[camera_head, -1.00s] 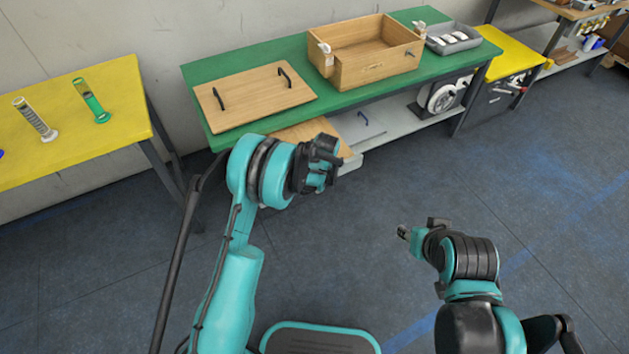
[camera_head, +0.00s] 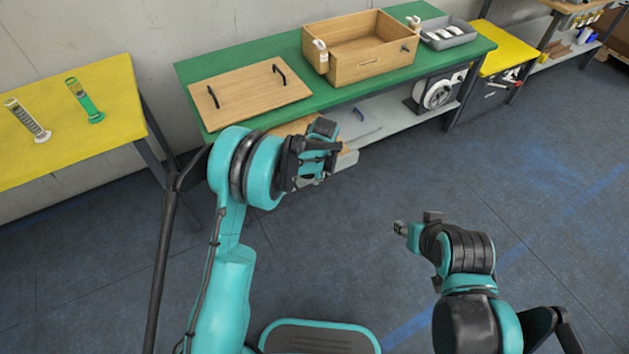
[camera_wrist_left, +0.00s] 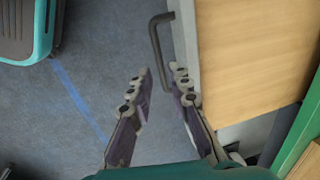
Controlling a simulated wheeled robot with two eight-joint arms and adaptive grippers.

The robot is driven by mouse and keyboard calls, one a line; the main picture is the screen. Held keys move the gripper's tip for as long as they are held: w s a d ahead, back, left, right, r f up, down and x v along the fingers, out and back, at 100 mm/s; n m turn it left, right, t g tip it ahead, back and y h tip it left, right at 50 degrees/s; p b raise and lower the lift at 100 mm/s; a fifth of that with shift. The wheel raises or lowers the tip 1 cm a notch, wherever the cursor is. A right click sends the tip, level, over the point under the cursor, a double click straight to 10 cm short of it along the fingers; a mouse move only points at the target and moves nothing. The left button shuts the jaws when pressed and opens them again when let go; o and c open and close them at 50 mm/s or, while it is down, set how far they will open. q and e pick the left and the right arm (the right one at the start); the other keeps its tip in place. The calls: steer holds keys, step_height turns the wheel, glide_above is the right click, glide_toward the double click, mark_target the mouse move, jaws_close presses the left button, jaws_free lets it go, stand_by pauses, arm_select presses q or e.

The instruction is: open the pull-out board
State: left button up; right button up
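The pull-out board (camera_head: 290,126) is a light wooden panel under the green table top, partly hidden behind my left arm in the head view. In the left wrist view the board (camera_wrist_left: 250,60) fills the upper right, with a dark bar handle (camera_wrist_left: 157,42) at its left edge. My left gripper (camera_head: 325,146) is in front of the board. In the left wrist view its fingers (camera_wrist_left: 160,75) are apart and empty, with the handle's lower end near the gap between the tips. My right gripper (camera_head: 416,224) is over the floor at right, away from the board; its opening is unclear.
The green table (camera_head: 355,93) carries a wooden panel with two handles (camera_head: 245,98), an open wooden box (camera_head: 368,65) and a grey tray (camera_head: 448,41). A grey lower shelf (camera_head: 395,112) is beneath. A yellow table (camera_head: 90,140) stands left. The floor in front is clear.

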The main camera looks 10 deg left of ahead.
arm_select(q)
step_height(320, 180, up, 7)
steer(key=s, duration=0.1)
steer(key=shift+d+f, duration=0.2)
steer(key=shift+d, duration=0.2)
steer(key=s+a+r+n+t+h, duration=0.1)
steer(key=s+a+r+n+t, duration=0.1)
steer(key=s+a+r+n, duration=0.45)
steer(key=s+a+r+n+t, duration=0.1)
steer(key=s+a+r, duration=0.3)
steer(key=s+r, duration=0.7)
steer(key=s+a+f+n+t, duration=0.2)
steer(key=s+n, duration=0.1)
steer(key=s, duration=0.7)
steer(key=shift+f, duration=0.15)
steer(key=shift+n, duration=0.25)
steer(key=shift+s+a, duration=0.1)
